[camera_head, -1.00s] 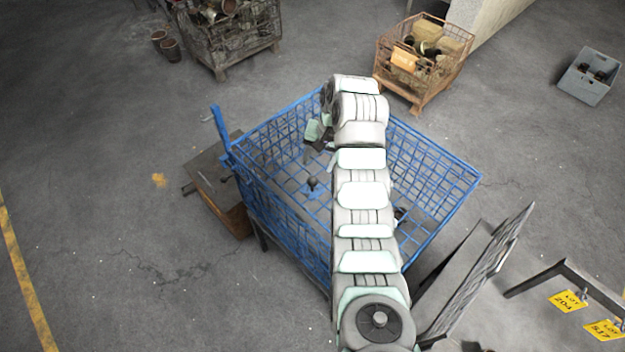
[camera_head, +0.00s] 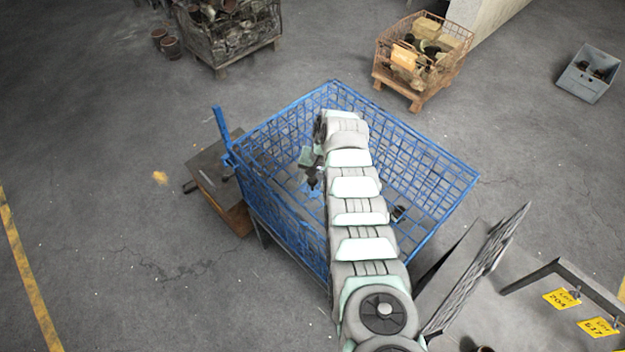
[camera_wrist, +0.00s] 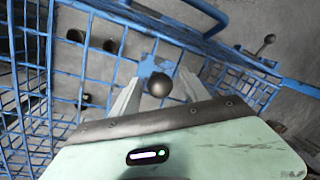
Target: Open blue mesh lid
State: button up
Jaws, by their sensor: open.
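A large blue mesh basket (camera_head: 275,120) stands in the middle of the head view. A dark round knob (camera_wrist: 159,85) on a small blue plate (camera_wrist: 152,65) shows in the wrist view; blue mesh runs around it, and I take this as the lid's handle. I cannot tell the lid's mesh from the basket's. My gripper (camera_head: 313,180) is over the basket in the head view, close to the knob. In the wrist view its two pale fingers (camera_wrist: 157,92) are open, with the knob between their tips; whether they touch it is unclear. My arm hides part of the mesh.
A tall blue lever (camera_head: 220,128) stands at the basket's left corner. A wooden bench (camera_head: 212,180) is left of it. A dark mesh panel (camera_head: 480,265) leans at the right, near a rail with yellow tags (camera_head: 562,299).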

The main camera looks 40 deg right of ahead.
jog(key=shift+f, duration=0.1)
jog(key=shift+c, duration=0.2)
grip_shut()
dwell(0.4)
dwell(0.8)
